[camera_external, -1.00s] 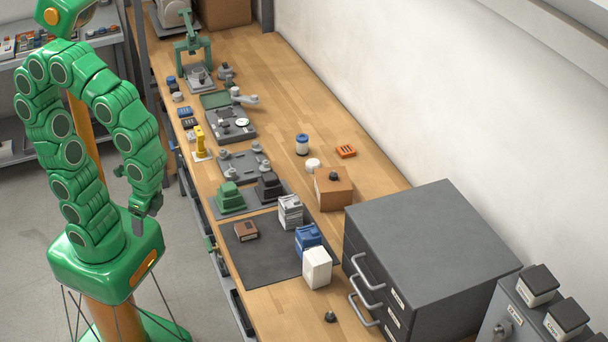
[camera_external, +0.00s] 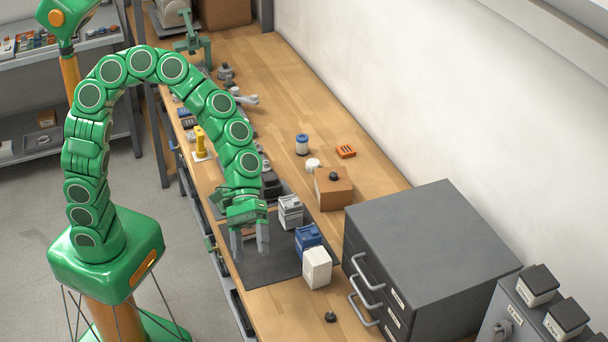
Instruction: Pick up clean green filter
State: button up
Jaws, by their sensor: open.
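My gripper (camera_external: 249,243) points down over the dark mat (camera_external: 262,270) near the front of the bench. Its two grey fingers are apart and I see nothing held between them. The green block-shaped filter, seen earlier on a grey tray just behind the mat, is now hidden behind my arm and gripper. A black block of similar shape (camera_external: 271,186) still shows on that tray, right of my arm.
A grey-white box (camera_external: 290,212), a blue box (camera_external: 307,240) and a white box (camera_external: 317,268) stand right of the gripper. A grey drawer cabinet (camera_external: 430,260) is further right. The bench's back middle (camera_external: 290,95) is clear.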

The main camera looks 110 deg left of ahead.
jog(key=shift+w+a+f+n+t+y, duration=1.35)
jog(key=shift+a+f+n, duration=1.25)
jog(key=shift+a, duration=3.05)
jog(key=shift+w+a+f+n+t+y, duration=1.4)
jog(key=shift+a+n, duration=1.95)
jog(key=shift+a, duration=2.35)
jog(key=shift+w+a+f+n+t+y, duration=0.85)
jog(key=shift+w+a+f+n, duration=1.45)
jog(key=shift+a, duration=3.35)
jog(key=shift+w+d+f+n, duration=0.15)
jog(key=shift+w+f+n, duration=0.2)
jog(key=shift+w+f, duration=0.35)
jog(key=shift+w+d+f+n, duration=0.1)
jog(key=shift+w+f+n, duration=0.25)
jog(key=shift+w, duration=0.55)
jog(key=c, duration=1.1)
